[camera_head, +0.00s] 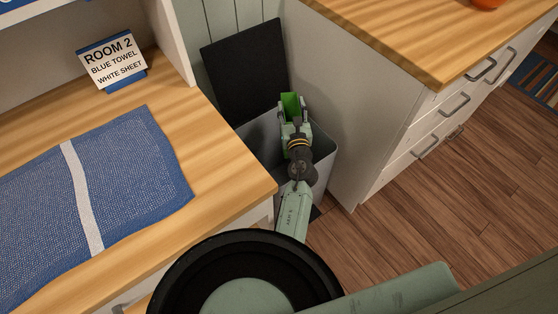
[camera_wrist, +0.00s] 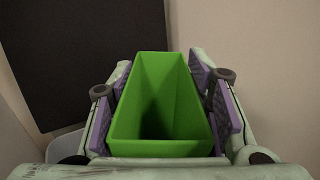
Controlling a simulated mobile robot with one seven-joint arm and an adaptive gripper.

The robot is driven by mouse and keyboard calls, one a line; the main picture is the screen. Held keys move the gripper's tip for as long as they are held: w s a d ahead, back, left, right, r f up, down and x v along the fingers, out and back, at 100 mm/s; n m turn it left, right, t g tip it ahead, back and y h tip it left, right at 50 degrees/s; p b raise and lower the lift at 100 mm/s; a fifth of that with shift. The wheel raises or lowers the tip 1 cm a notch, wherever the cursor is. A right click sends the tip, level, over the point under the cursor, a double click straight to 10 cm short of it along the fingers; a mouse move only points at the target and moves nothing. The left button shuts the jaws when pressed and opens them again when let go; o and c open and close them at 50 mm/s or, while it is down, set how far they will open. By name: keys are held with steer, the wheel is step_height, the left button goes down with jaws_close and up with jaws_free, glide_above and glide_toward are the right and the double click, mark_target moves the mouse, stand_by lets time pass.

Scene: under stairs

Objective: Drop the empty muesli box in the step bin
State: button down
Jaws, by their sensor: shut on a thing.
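The muesli box (camera_wrist: 160,100) is a green, open-topped, empty box in the wrist view. It also shows in the head view (camera_head: 290,103). My gripper (camera_head: 295,122) is shut on it, with purple finger pads pressed on both sides, as the wrist view shows (camera_wrist: 168,97). The step bin (camera_head: 262,133) is a grey bin with its dark lid (camera_head: 245,72) raised at the back. In the head view the box and gripper are over the bin's opening. The box's lower end is hidden, so I cannot tell how deep it reaches.
A wooden counter (camera_head: 235,185) with a blue towel (camera_head: 135,170) and a room sign (camera_head: 112,60) is left of the bin. A white drawer cabinet (camera_head: 370,110) with a wooden top stands close on the right. Bare wood floor (camera_head: 470,180) lies further right.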

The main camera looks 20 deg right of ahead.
step_height(320, 180, down, 5)
steer(key=b, duration=0.5)
steer(key=shift+f, duration=0.15)
steer(key=c, duration=0.8)
jaws_free()
steer(key=shift+o, duration=0.2)
steer(key=s+a, duration=0.1)
steer(key=s, duration=0.6)
steer(key=shift+s+a, duration=0.2)
